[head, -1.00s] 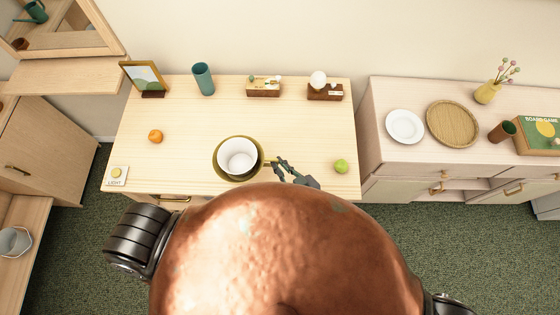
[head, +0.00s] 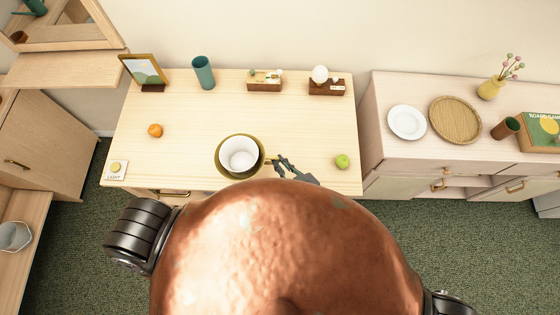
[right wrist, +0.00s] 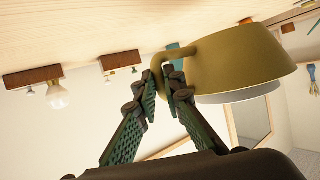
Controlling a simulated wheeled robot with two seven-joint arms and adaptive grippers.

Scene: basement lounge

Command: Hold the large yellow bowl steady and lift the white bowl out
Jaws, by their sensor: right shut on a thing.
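The large yellow bowl (head: 236,176) stands upright on the light wooden table. The white bowl (head: 239,154) sits inside it, and the yellow rim shows around it. My right gripper (head: 270,160) is at the right side of the yellow bowl. In the right wrist view the fingers (right wrist: 165,82) are shut on the handle of the yellow bowl (right wrist: 235,60). The pale rim of the white bowl (right wrist: 240,93) shows past the yellow rim there. My left gripper is in neither view.
An orange (head: 155,130) lies left of the bowls and a green apple (head: 342,161) to the right. A teal cup (head: 203,72), a picture frame (head: 145,71) and two wooden blocks stand along the back. The table between is clear.

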